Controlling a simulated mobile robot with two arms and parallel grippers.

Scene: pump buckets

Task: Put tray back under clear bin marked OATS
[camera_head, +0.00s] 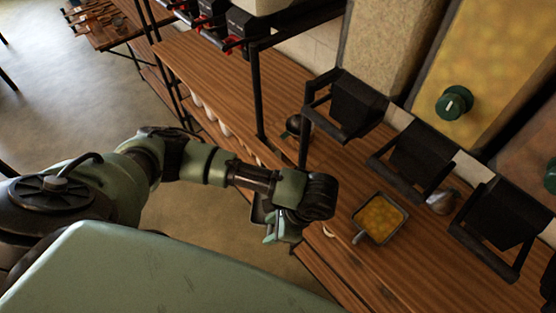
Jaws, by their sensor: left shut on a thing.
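My left gripper (282,230) hangs over the counter's front edge, shut on a dark grey thing (260,210) that looks like a small tray. The gripper and wrist hide most of it. A square metal tray (381,216) with a short handle and yellow contents sits on the wooden counter, to the right of the gripper and apart from it. Behind stand a bin with pale beige contents (385,42) and one with golden contents (492,62). I cannot read any OATS marking. My right gripper is not in view.
Black chutes (418,158) with frames jut out below the bins over the wooden counter (345,262). A black post (259,90) rises near the counter's front edge. Small metal scoops (443,201) lie behind the tray. Open floor (70,85) lies at the left.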

